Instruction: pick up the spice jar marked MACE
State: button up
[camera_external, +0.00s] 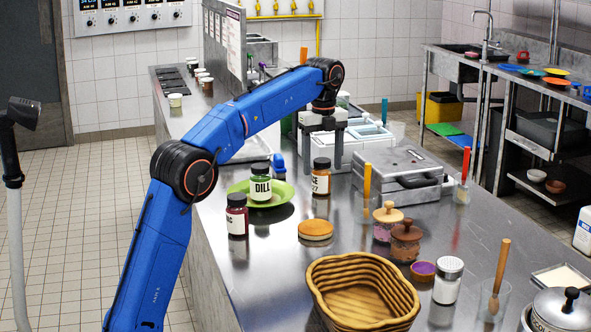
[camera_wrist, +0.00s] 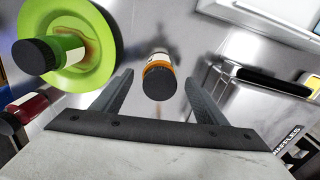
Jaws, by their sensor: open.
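A spice jar (camera_external: 321,180) with a dark lid, orange contents and a white label stands upright on the steel counter. Only the label's end, reading CE, is legible in the external view. In the wrist view the same jar (camera_wrist: 158,60) shows from above, lid towards me, in line with the gap between the fingers. My gripper (camera_external: 321,160) points down at the jar with its fingers apart. In the wrist view my gripper (camera_wrist: 158,84) is open and empty, with a finger to either side of the jar's lid. I cannot tell how far the fingertips are above it.
A DILL jar (camera_external: 261,184) stands on a green plate (camera_external: 284,196) left of the jar. A dark red jar (camera_external: 237,222) stands nearer the front. A round wooden lid (camera_external: 316,230) and a wicker basket (camera_external: 362,300) lie in front. A grey press-like appliance (camera_external: 398,172) is at right.

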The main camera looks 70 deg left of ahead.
aim_at(322, 175)
jog(key=shift+f, duration=2.15)
jog(key=c, duration=1.3)
